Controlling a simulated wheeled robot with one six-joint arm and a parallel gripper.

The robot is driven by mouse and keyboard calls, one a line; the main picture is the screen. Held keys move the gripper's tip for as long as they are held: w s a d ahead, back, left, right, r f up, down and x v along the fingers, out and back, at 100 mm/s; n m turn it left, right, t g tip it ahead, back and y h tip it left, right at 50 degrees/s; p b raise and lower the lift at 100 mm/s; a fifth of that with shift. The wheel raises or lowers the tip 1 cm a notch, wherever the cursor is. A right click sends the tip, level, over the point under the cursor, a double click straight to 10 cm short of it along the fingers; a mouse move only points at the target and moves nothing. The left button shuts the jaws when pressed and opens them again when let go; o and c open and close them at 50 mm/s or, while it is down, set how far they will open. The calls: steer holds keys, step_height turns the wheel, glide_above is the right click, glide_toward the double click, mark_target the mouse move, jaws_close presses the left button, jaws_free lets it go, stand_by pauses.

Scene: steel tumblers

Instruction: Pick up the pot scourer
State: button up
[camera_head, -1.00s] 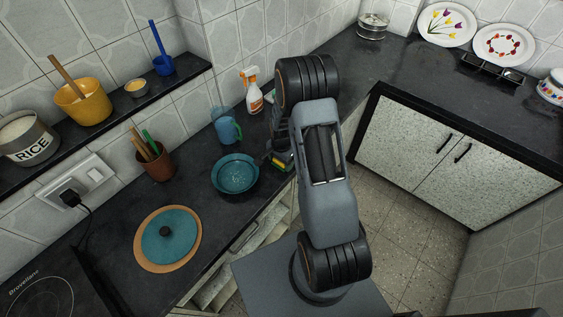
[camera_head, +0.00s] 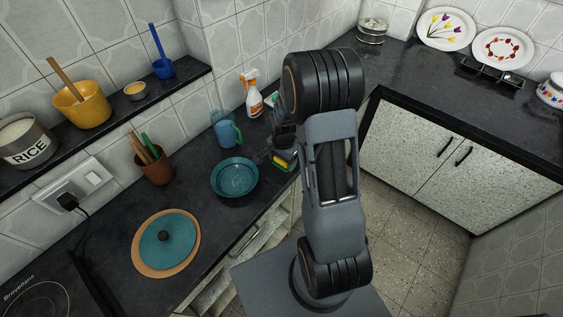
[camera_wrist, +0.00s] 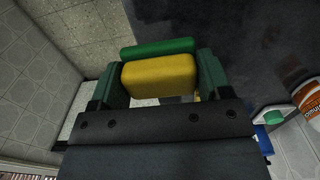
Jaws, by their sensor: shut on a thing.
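The pot scourer (camera_wrist: 158,76) is a yellow sponge block with a green layer. In the wrist view it sits between the two green fingers of my gripper (camera_wrist: 160,80), which are shut on its ends. In the head view the scourer (camera_head: 284,161) shows yellow and green just right of the teal bowl, at the counter's front edge. My gripper (camera_head: 280,155) is partly hidden there behind my arm. The scourer appears raised a little above the counter, though the exact gap is hard to tell.
A teal bowl (camera_head: 236,178) stands left of my gripper. A pot with utensils (camera_head: 154,165) and a teal lid (camera_head: 167,241) are farther left. The right counter is mostly clear.

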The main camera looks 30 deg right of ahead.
steer(key=s+a+r, duration=0.1)
steer(key=s+r, duration=0.2)
steer(key=s, duration=0.2)
steer(key=s+a+r+b, duration=0.1)
steer(key=s+r, duration=0.2)
steer(key=s, duration=0.3)
steer(key=shift+a+r, duration=0.3)
steer(key=shift+r, duration=0.05)
